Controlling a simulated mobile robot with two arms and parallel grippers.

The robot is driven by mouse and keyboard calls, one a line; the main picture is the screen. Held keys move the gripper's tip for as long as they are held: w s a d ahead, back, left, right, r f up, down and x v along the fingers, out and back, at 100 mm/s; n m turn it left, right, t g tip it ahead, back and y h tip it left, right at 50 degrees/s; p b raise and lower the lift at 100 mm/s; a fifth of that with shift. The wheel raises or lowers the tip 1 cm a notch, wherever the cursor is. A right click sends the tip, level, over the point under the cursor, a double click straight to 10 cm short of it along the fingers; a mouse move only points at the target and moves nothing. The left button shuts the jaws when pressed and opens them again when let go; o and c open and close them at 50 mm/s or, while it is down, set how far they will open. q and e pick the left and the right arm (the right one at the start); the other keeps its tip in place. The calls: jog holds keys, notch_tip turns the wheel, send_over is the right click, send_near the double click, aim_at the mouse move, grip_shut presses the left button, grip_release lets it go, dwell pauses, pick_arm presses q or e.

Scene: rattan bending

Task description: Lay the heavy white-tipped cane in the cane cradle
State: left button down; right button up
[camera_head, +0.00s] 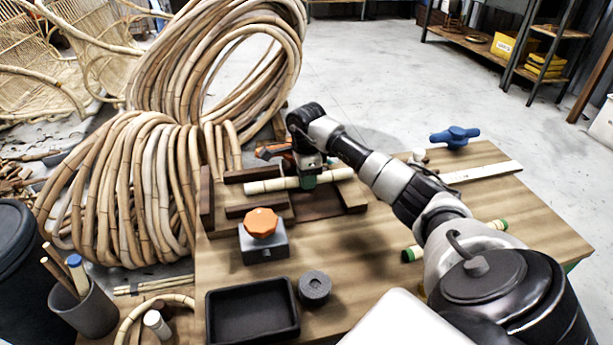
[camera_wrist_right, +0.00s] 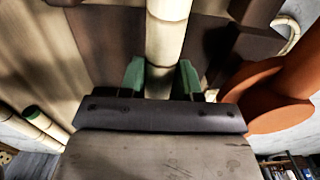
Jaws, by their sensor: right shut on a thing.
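My right gripper (camera_head: 308,179) is shut on a pale cane (camera_head: 268,186), with its green fingers on either side of it. The cane's left end looks whitish. In the right wrist view, the cane (camera_wrist_right: 166,45) runs between the fingers of the gripper (camera_wrist_right: 161,80). The cane lies lengthwise over the dark wooden cane cradle (camera_head: 352,194), between its raised blocks. I cannot tell whether it rests on the cradle's floor. My gripper hides part of the cane. My left gripper is out of view.
A green-tipped cane (camera_head: 411,254) lies on the table (camera_head: 350,265), partly behind my arm. An orange-knobbed grey block (camera_head: 262,232), a black tray (camera_head: 252,309) and a dark cylinder (camera_head: 314,289) stand before the cradle. Large cane coils (camera_head: 150,190) crowd the left.

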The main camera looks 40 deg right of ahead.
jog(key=o, duration=1)
jog(key=shift+c, duration=0.2)
